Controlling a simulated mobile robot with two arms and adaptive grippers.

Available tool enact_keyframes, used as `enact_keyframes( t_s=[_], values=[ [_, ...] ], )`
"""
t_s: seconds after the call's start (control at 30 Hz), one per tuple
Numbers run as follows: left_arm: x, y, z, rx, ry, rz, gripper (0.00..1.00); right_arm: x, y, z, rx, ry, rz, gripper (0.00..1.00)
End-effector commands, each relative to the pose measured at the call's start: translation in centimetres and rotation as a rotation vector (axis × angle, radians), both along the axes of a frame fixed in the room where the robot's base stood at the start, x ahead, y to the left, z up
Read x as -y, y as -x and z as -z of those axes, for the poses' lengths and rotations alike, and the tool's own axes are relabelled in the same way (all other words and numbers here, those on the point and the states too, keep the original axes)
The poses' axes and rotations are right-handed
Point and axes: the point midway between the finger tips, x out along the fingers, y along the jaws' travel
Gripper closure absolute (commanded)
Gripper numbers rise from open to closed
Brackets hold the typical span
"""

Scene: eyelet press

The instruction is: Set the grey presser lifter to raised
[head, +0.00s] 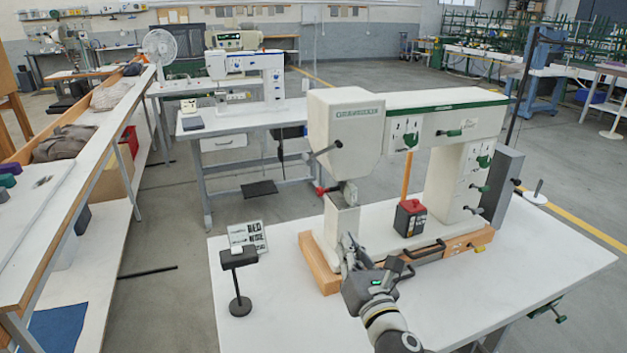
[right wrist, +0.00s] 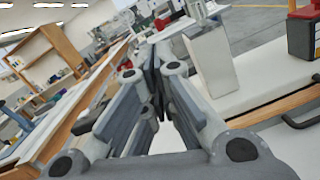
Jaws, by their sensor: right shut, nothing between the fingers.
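The white machine (head: 345,130) with green trim stands on a wooden base on the white table. A dark grey lever (head: 325,149) sticks out of the front of its head, with its free end toward the lower left; it looks like the presser lifter, but I cannot be certain. My right gripper (head: 346,243) is in front of the pale post (head: 341,215) under the head, below the lever and apart from it. In the right wrist view the fingers (right wrist: 157,68) are closed together and empty, with the post (right wrist: 211,65) to their right. My left gripper is out of view.
Green-handled levers (head: 448,133) sit on the arm and column. A red and black box (head: 409,217) stands on the base behind my gripper. A small black stand (head: 238,280) and a printed card (head: 248,236) are to the left.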

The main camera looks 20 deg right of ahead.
Motion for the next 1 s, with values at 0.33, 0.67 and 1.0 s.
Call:
enact_keyframes(
  t_s=[0.33, 0.67, 1.0],
  values=[
    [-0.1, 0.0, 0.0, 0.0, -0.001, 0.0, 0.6, -1.7, -1.4, -3.9, 0.14, 0.448, -0.045, 1.0],
    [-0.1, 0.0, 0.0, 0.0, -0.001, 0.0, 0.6, -1.7, -1.4, -4.0, 0.144, 0.461, -0.046, 1.0],
    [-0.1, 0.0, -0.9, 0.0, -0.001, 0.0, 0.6, -2.0, -4.4, -5.1, 0.146, 0.457, -0.045, 1.0]
  ],
)
